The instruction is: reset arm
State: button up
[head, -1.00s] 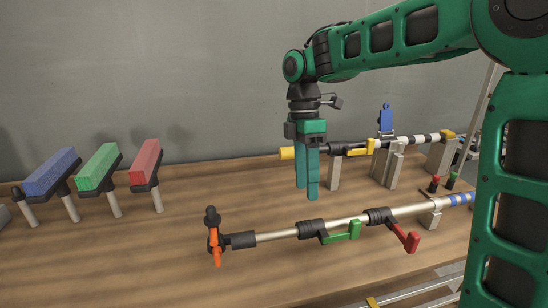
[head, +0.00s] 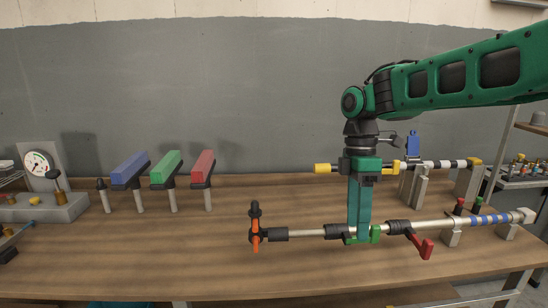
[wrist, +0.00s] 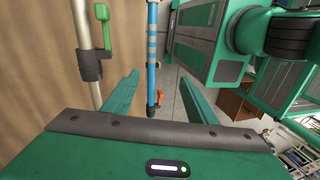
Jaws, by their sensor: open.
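My gripper (head: 358,238) hangs with its fingers pointing down at the front rod (head: 302,234). In the head view its fingers overlap the green lever (head: 375,234) and hide part of it; I cannot tell whether they touch. In the wrist view my gripper (wrist: 162,88) has its fingers spread apart with nothing held between them. A pale rod (wrist: 82,30) with a green lever (wrist: 102,12) shows left of the fingers there. A blue banded pole (wrist: 152,60) shows beyond, between them.
The front rod also carries a red lever (head: 424,246) and an orange handle (head: 255,235). Behind is a rod with a yellow end (head: 322,169). Blue (head: 129,169), green (head: 166,167) and red (head: 203,167) blocks stand at left, near a gauge (head: 38,163).

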jog(key=s+d+f+m+t, duration=0.1)
jog(key=s+d+f+m, duration=0.3)
jog(key=s+d+m, duration=0.7)
jog(key=s+d+f+m+t, duration=0.1)
jog(key=s+d+f+m, duration=0.4)
jog(key=s+d+m, duration=0.6)
jog(key=shift+s+d+m+t, duration=0.15)
jog(key=shift+s+m+t, duration=0.25)
jog(key=shift+s+m, duration=0.6)
jog(key=shift+w+f, duration=0.25)
jog(key=shift+w, duration=0.35)
jog(key=shift+c, duration=0.4)
